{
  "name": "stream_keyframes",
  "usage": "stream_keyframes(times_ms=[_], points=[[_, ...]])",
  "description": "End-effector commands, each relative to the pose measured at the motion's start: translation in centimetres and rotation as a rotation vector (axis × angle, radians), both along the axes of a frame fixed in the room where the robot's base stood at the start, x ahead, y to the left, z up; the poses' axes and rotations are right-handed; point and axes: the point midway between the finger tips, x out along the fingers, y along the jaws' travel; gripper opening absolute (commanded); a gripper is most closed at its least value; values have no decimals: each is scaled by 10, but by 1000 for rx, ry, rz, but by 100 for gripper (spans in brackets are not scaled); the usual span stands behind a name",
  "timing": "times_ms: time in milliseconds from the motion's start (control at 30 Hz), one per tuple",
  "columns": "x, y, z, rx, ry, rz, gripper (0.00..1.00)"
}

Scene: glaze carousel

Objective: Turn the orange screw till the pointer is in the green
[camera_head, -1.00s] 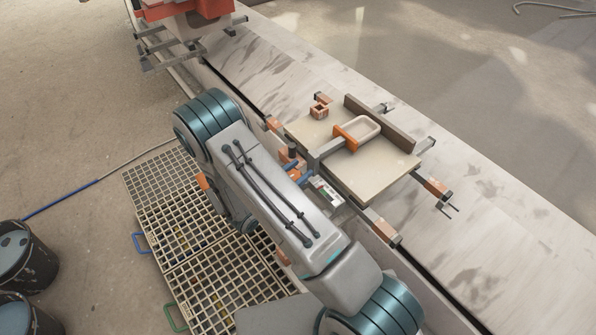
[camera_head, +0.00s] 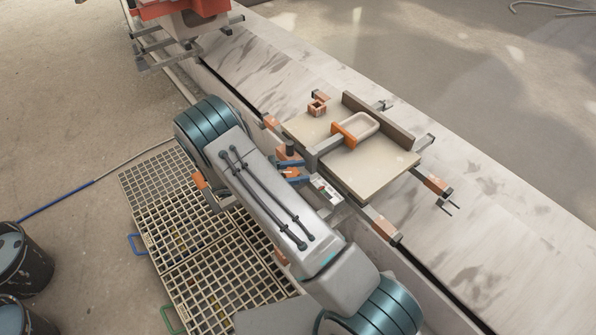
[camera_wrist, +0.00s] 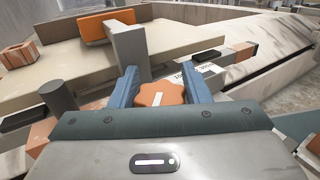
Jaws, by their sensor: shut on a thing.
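The orange screw (camera_wrist: 160,94) has a lobed knob with a white mark on top. It sits between the two blue fingers of my gripper (camera_wrist: 162,86) in the wrist view. The fingers are shut on the knob from left and right. A small white plate with green and red marks (camera_head: 325,189) lies just right of the fingers. It is too small to tell where its pointer stands.
A beige board (camera_head: 378,171) carries an orange-and-grey clamp (camera_head: 345,133) and a small brick-coloured block (camera_head: 317,108). A grey post (camera_wrist: 129,55) stands close behind my gripper. A floor grating (camera_head: 157,190) and black buckets (camera_head: 14,250) are at left.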

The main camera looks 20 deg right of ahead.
Motion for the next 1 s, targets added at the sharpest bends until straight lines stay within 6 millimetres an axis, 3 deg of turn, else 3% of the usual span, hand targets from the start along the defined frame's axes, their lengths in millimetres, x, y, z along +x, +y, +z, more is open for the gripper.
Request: stream_keyframes(times_ms=[500,533,600,1000], points=[[2,2,1,3,-4,-16,20],[2,2,1,3,-4,-16,48],[2,1,1,3,-3,-16,65],[1,5,-1,1,-2,-24,65]])
